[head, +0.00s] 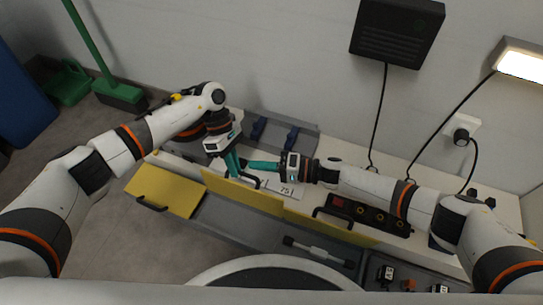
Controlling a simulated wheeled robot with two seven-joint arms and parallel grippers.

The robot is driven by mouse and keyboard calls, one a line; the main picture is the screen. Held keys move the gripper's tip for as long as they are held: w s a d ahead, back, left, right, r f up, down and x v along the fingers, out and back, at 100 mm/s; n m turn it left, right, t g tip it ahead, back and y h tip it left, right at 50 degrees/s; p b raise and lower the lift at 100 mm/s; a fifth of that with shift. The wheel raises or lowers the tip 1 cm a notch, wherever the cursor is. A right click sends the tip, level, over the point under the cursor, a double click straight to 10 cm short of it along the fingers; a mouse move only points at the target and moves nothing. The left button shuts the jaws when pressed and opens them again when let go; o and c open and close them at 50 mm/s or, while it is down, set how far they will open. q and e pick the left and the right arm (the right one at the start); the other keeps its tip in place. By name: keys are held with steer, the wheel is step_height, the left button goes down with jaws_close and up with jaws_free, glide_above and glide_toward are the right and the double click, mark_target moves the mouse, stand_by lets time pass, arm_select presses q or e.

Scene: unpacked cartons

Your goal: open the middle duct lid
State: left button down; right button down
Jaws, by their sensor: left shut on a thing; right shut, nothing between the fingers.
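The middle duct lid (243,194) is a yellow panel, seen as a narrow strip tilted up at the back of the grey duct (225,218). Its dark handle (252,181) shows at its upper edge. My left gripper (234,172) is shut at this lid's handle; the exact grip is partly hidden by the fingers. My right gripper (254,165), with teal fingers, is shut and empty just right of the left fingers, above the bench. The left lid (168,188) lies flat over the duct. The right lid (325,227) is also tilted up, with its handle (332,216) behind.
A grey and white bar-shaped tool (318,250) lies in the open duct. A dark power strip (368,214) and a label card (285,189) lie on the white bench. A grey tray with blue parts (284,133) stands at the wall. Cables hang at the right.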

mark_target(244, 189)
arm_select(q)
steer(key=shift+s+a+f, duration=0.2)
steer(key=shift+a+f, duration=0.05)
steer(key=shift+f, duration=0.25)
arm_select(e)
steer(key=shift+s+a+f, duration=0.15)
steer(key=shift+s, duration=0.4)
steer(key=shift+s+a+n, duration=0.2)
steer(key=shift+s, duration=0.3)
steer(key=shift+s+a+n, duration=0.2)
steer(key=shift+s, duration=0.25)
arm_select(q)
steer(key=c, duration=1.5)
jaws_free()
steer(key=shift+w, duration=0.1)
steer(key=shift+c, duration=0.2)
arm_select(e)
steer(key=shift+f, duration=0.1)
arm_select(q)
steer(key=shift+o, duration=0.2)
steer(key=shift+d+r, duration=0.1)
steer(key=shift+d, duration=0.05)
steer(key=shift+w+r, duration=0.1)
steer(key=shift+r, duration=0.15)
arm_select(e)
steer(key=shift+w, duration=0.15)
